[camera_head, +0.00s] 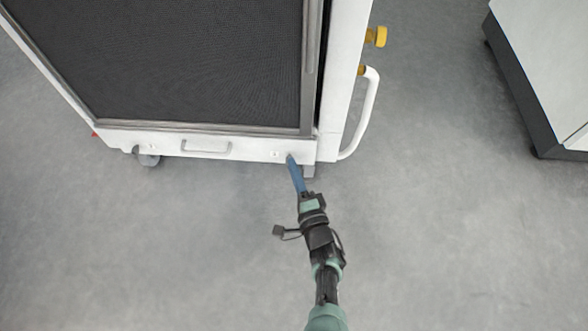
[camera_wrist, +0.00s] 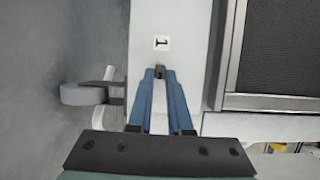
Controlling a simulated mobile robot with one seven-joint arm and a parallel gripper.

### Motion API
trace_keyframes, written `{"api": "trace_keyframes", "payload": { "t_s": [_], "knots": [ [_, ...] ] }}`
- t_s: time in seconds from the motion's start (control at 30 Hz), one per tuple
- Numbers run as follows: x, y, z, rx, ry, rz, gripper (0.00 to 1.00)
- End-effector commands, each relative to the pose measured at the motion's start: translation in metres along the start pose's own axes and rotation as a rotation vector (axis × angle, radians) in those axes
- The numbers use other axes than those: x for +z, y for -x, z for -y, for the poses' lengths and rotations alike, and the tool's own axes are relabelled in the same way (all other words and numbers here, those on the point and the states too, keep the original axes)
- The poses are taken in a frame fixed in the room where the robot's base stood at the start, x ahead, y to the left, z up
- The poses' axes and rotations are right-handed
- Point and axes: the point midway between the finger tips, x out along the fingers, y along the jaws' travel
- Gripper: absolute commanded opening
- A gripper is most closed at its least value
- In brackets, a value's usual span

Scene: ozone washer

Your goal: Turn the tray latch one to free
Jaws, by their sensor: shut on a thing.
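The tray latch one is a small dark piece (camera_wrist: 160,71) on the white lower panel, just below a square label marked "1" (camera_wrist: 161,42) in the wrist view. My gripper (camera_wrist: 160,74) has two blue fingers, their tips closed on the latch from both sides. In the head view my gripper (camera_head: 290,157) reaches the right end of the white panel (camera_head: 240,152) under the dark mesh front. The latch is hidden there behind the fingertips. I cannot tell exactly how far the latch is turned.
A tray handle (camera_head: 206,146) sits mid-panel. A white grab handle (camera_head: 370,115) and a yellow knob (camera_head: 376,37) stick out on the machine's right side. A caster (camera_head: 149,160) is below. A white cabinet (camera_head: 550,60) stands at right. The floor in front is clear.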

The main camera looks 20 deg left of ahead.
Motion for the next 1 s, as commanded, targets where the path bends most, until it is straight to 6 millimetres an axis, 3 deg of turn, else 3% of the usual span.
{"api": "trace_keyframes", "payload": {
  "t_s": [0.17, 0.2, 0.33, 0.73, 1.0],
  "knots": [
    [-0.001, -0.001, 0.000, 0.000, -0.002, -0.002, 0.00],
    [-0.001, -0.001, 0.000, 0.000, -0.002, -0.002, 0.25],
    [-0.001, 0.000, 0.000, 0.000, -0.001, -0.002, 0.47],
    [-0.001, 0.008, 0.002, 0.002, -0.001, -0.004, 0.47],
    [-0.002, 0.061, 0.004, 0.004, -0.003, -0.007, 0.47]
  ]
}}
